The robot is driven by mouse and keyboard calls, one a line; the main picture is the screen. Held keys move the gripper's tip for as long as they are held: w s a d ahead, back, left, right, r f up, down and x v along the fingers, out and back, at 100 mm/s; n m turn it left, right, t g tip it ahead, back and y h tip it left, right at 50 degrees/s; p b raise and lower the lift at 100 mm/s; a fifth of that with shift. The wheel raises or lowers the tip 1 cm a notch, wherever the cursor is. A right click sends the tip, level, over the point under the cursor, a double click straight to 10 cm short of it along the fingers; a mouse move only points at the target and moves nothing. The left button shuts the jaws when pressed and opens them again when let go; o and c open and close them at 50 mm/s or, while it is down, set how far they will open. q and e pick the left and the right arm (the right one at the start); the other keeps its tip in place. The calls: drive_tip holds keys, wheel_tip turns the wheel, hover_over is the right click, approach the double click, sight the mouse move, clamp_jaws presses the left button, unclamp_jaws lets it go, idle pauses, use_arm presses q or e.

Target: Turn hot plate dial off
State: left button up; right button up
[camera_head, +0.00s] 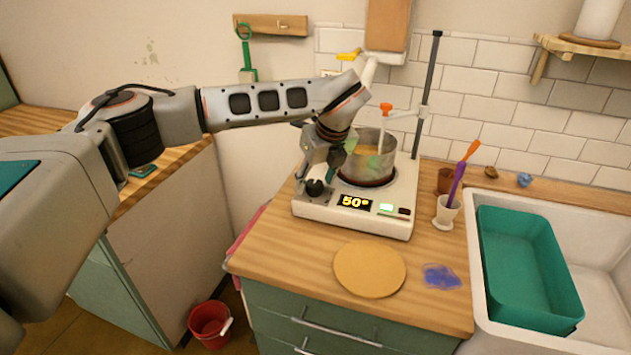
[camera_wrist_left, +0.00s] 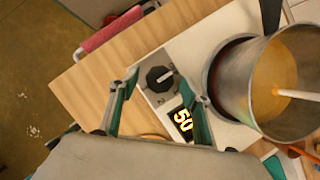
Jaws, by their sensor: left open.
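The white hot plate (camera_head: 390,222) stands on the wooden counter, and its lit display (camera_head: 355,202) reads 50. Its black dial (camera_head: 315,187) is at the front left corner. In the left wrist view the dial (camera_wrist_left: 159,79) has a pale pointer line and lies between and beyond the fingertips of my left gripper (camera_wrist_left: 163,80). That gripper is open, with one finger on each side of the dial; I cannot tell whether either touches it. In the head view the gripper (camera_head: 318,165) is above the dial. My right gripper is not in view.
A metal pot (camera_head: 372,158) with yellow-orange contents sits on the plate, close to the left gripper. A stand rod (camera_head: 428,90) rises behind. A white mortar (camera_head: 446,212) holds a purple tool. A round tan board (camera_head: 370,269) lies in front.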

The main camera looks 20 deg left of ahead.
use_arm(q)
drive_tip(key=v, duration=1.1)
drive_tip(key=shift+r, duration=0.15)
